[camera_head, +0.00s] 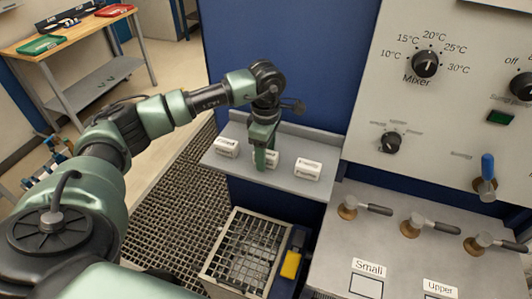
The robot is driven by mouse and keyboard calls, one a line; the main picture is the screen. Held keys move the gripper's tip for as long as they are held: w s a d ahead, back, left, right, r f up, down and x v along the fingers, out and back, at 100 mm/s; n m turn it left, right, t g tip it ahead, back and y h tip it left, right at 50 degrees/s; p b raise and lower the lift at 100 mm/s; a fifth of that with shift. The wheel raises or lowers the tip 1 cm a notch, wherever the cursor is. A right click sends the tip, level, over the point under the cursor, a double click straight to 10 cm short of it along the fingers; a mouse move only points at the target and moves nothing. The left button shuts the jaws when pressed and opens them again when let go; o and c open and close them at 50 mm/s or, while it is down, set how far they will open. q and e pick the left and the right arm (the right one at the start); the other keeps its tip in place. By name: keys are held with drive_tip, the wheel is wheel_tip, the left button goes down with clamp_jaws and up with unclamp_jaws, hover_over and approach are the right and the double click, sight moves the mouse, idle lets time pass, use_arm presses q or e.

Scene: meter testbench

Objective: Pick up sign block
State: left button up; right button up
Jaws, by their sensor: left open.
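Three small white sign blocks sit on a grey shelf (236,169). The left block (227,148) and the right block (308,169) are clear of my gripper. The middle block (272,158) is partly hidden behind my left gripper. My left gripper (264,160) has green fingers, points down and is right at the middle block. It is open; I cannot tell whether its fingers touch the block. My right gripper is out of view.
A blue panel rises behind the shelf. A grey control panel with a mixer knob (425,63) stands at the right, above a bench with several valve handles (376,209). A metal grid basket (245,254) is below the shelf. A wooden table (70,36) stands far left.

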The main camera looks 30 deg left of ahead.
use_arm(q)
drive_tip(key=shift+s, duration=0.1)
drive_tip(key=c, duration=1.1)
clamp_jaws()
